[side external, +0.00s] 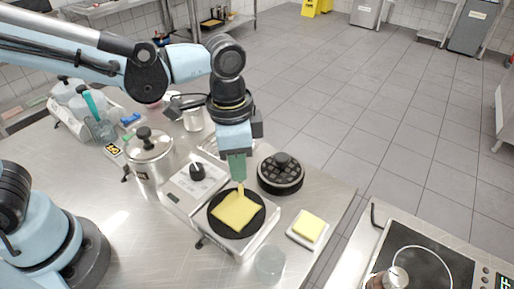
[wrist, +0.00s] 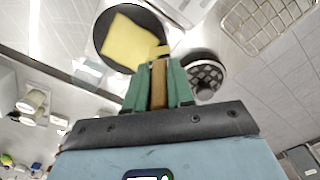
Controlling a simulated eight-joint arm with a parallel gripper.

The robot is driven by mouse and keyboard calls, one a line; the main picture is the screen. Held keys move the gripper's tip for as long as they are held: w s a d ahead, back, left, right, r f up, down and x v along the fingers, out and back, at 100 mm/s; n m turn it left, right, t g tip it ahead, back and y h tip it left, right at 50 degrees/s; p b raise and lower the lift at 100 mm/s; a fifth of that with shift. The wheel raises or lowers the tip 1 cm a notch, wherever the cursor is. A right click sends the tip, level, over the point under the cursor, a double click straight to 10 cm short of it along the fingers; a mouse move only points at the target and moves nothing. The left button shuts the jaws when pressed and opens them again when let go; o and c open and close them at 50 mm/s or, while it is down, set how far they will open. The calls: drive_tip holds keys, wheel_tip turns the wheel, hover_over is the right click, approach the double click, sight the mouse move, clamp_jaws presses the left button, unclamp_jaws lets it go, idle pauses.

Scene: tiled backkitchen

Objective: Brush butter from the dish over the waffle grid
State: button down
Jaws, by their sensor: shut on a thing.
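My gripper (side external: 238,178) points down with its green fingers shut on a brush. In the wrist view, the brush's brown handle (wrist: 159,85) sits between the fingers. The brush's yellowish lower end (side external: 240,192) reaches the black round plate (side external: 211,222) of the appliance. A flat yellow square (side external: 231,211) covers much of that plate; I cannot tell whether it is butter or another piece. Whether the brush touches it is unclear. A black round waffle grid (side external: 281,183) with a knob stands just right of the plate. The butter dish (side external: 294,238) holds a yellow block (side external: 308,228) at the front right.
A steel pot (side external: 150,165) with a lid stands left of the appliance (side external: 183,194). A clear glass (side external: 270,264) stands at the front. A hob (side external: 425,265) lies across a gap at the right. A wire basket (wrist: 262,22) shows in the wrist view.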

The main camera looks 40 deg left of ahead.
drive_tip(key=shift+w+r, duration=0.1)
drive_tip(key=shift+w, duration=0.05)
drive_tip(key=shift+r, duration=2.9)
drive_tip(key=shift+r, duration=0.1)
drive_tip(key=shift+r, duration=1.4)
